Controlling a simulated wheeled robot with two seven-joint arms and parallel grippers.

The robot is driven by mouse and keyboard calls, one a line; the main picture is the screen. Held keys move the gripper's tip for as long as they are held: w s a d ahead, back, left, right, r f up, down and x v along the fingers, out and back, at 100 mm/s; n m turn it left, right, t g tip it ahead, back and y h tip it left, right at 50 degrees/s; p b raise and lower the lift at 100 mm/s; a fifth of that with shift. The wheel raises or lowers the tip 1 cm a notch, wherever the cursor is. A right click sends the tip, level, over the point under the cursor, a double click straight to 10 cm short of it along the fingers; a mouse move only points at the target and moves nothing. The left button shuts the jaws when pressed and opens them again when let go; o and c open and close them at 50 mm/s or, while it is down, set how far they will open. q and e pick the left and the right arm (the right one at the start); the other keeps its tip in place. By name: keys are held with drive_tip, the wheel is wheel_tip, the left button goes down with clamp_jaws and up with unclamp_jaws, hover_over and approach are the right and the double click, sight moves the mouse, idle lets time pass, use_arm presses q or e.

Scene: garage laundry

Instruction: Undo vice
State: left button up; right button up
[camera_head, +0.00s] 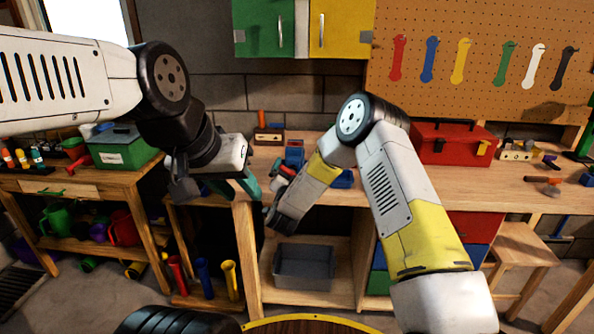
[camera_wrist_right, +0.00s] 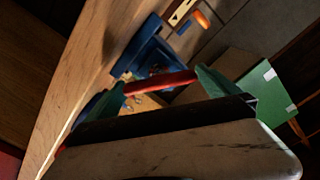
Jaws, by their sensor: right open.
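The blue vice (camera_head: 295,154) stands at the front edge of the wooden workbench, partly hidden by my right forearm. Its red handle bar (camera_head: 287,172) shows beside my right gripper (camera_head: 277,178). In the right wrist view, the blue vice (camera_wrist_right: 155,57) is ahead, and the red bar (camera_wrist_right: 160,82) lies across between the two green fingers of my right gripper (camera_wrist_right: 162,85). The right fingers are open and apart; whether they touch the bar I cannot tell. My left gripper (camera_head: 240,184) hangs left of the vice by the bench corner; its finger opening is not clear.
A red toolbox (camera_head: 453,144) stands on the workbench (camera_head: 400,187) to the right. A green box (camera_head: 122,147) sits on the left table. A grey bin (camera_head: 304,268) is on the shelf below the vice. Colourful wrenches hang on the pegboard (camera_head: 490,25).

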drive_tip(key=shift+c, duration=0.4)
drive_tip(key=c, duration=1)
drive_tip(key=shift+n, duration=0.3)
drive_tip(key=n, duration=0.3)
drive_tip(key=shift+a+r+n, duration=0.1)
drive_tip(key=shift+n, duration=0.3)
drive_tip(key=n, duration=0.4)
drive_tip(key=shift+a+n, duration=0.15)
drive_tip(key=shift+n, duration=0.15)
drive_tip(key=n, duration=0.4)
drive_tip(key=shift+a, duration=0.1)
drive_tip(key=shift+n, duration=2.4)
